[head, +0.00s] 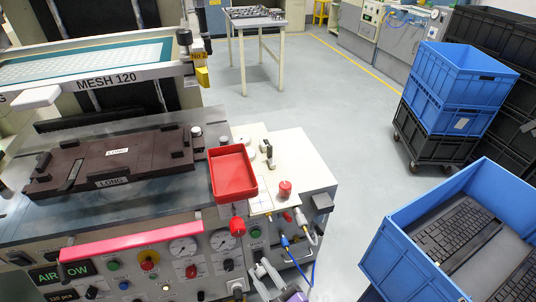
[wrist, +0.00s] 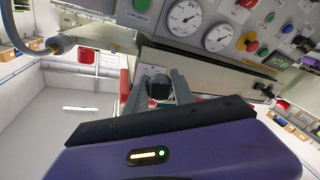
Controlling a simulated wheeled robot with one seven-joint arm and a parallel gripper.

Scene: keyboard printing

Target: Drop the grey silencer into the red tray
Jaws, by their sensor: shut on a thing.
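The red tray (head: 232,176) is an open, shallow, empty box on the machine's top, right of the dark brown fixture. My gripper (head: 262,268) is low at the bottom edge of the head view, in front of the machine's panel and below the tray. In the wrist view, my gripper (wrist: 160,77) is shut on a small dark grey piece, the grey silencer (wrist: 159,88), between its grey fingers. The silencer's lower part is hidden by my purple gripper body. In the head view I cannot clearly make it out.
The panel carries gauges (head: 183,249), buttons and a pink bar (head: 130,240). A red knob (head: 285,188) and a small black-and-white device (head: 267,151) stand right of the tray. Blue and white hoses hang near my gripper. A blue crate (head: 405,232) with keyboards is at right.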

